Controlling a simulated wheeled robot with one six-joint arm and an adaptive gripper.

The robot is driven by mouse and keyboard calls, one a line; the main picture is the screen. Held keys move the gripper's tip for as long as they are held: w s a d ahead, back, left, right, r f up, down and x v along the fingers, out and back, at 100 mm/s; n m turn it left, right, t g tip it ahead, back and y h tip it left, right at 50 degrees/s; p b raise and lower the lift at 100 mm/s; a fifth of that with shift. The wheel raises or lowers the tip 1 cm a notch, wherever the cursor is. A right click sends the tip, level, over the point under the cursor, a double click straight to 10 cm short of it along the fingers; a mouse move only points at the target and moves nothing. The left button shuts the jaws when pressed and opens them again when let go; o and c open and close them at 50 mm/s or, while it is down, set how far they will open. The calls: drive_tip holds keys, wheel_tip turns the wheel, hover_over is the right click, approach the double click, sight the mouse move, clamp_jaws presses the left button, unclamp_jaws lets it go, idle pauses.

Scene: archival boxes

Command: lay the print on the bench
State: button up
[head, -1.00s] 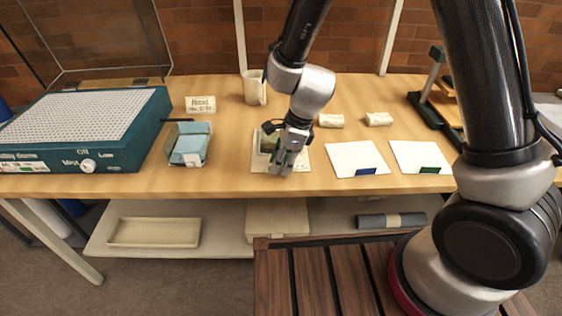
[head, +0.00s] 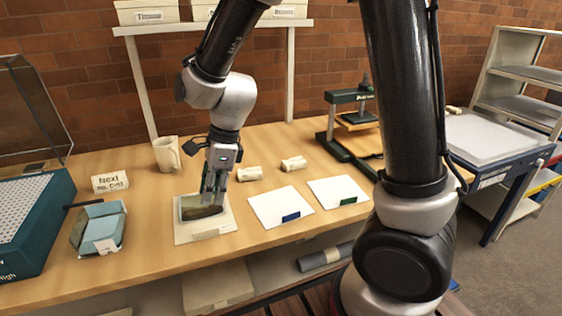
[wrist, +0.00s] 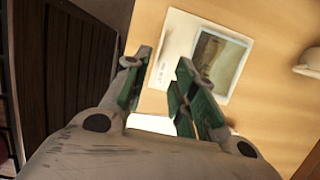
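The print (head: 189,212) is a small dark picture with a pale border.
A blue box (head: 101,231) and a sign (head: 110,182) are left of the board. A mug (head: 166,154) and two white blocks (head: 249,173) stand behind. Two white cards (head: 281,208) lie to the right, with a green press (head: 345,130) behind. Bare bench lies in front of the cards.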

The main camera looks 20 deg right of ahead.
drive_tip(key=s+d+r+n+t, duration=0.25)
drive_tip(key=d+r+n, duration=0.55)
drive_tip(key=d+r, duration=0.5)
drive_tip(key=s+d+r+n+t+h, duration=0.1)
drive_tip(key=s+d+r+n+h, duration=0.2)
drive_tip(key=s+d+n, duration=0.7)
drive_tip(key=s+d, duration=0.3)
drive_tip(key=d, duration=0.3)
drive_tip(key=shift+d+r, duration=0.15)
drive_tip(key=shift+r, duration=0.05)
drive_tip(key=shift+t, duration=0.25)
